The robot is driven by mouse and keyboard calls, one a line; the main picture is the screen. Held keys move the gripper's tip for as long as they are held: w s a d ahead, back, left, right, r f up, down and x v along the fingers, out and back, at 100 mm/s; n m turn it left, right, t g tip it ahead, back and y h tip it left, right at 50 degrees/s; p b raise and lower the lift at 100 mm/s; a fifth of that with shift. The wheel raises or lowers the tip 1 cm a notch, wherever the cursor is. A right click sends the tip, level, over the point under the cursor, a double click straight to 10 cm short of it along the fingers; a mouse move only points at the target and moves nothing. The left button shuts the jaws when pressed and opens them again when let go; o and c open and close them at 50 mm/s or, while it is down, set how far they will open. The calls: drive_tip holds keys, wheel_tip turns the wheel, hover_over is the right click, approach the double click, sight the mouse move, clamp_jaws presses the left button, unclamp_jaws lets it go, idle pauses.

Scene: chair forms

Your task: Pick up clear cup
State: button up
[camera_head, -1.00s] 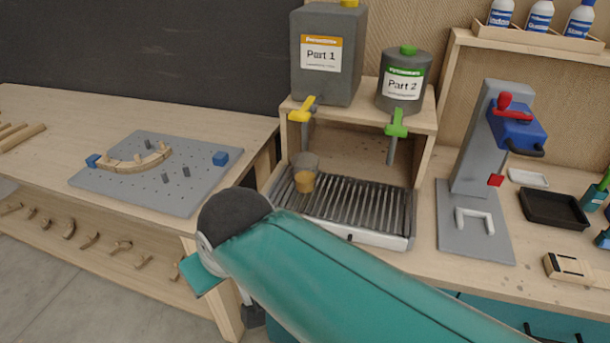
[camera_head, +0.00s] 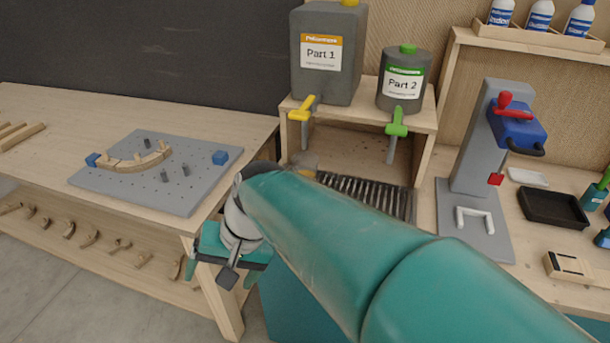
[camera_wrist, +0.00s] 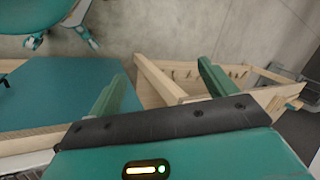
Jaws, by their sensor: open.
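The clear cup (camera_head: 303,161) stands on the grated drip tray, under the yellow tap of the Part 1 container, in the head view. It has something amber in its lower part in the earlier frame. Now my arm hides most of it and only its upper part shows. My gripper (camera_head: 228,277) is at the front of the bench gap, lower left of the cup and apart from it. In the wrist view my gripper (camera_wrist: 158,90) has its two teal fingers spread wide with nothing between them. The cup does not show in the wrist view.
The drip tray (camera_head: 385,197) sits below the Part 1 container (camera_head: 325,60) and the Part 2 container (camera_head: 402,85). A grey pegboard (camera_head: 200,190) lies on the left bench. A clamp press (camera_head: 478,150) stands at right. A wooden frame (camera_wrist: 160,82) shows beyond the fingers.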

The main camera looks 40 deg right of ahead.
drive_tip(key=w+d+f+m+t+y, duration=0.1)
drive_tip(key=w+d+m+t+y, duration=0.35)
drive_tip(key=m, duration=0.45)
drive_tip(key=m+t+h, duration=0.9)
drive_tip(key=m+t, duration=0.1)
drive_tip(key=m, duration=1.1)
approach(315, 168)
drive_tip(key=shift+d+f, duration=0.2)
drive_tip(key=w, duration=0.8)
drive_tip(key=shift+d, duration=0.15)
drive_tip(key=w, duration=0.4)
drive_tip(key=w+f, duration=0.1)
drive_tip(key=shift+w, duration=0.4)
drive_tip(key=c, duration=0.9)
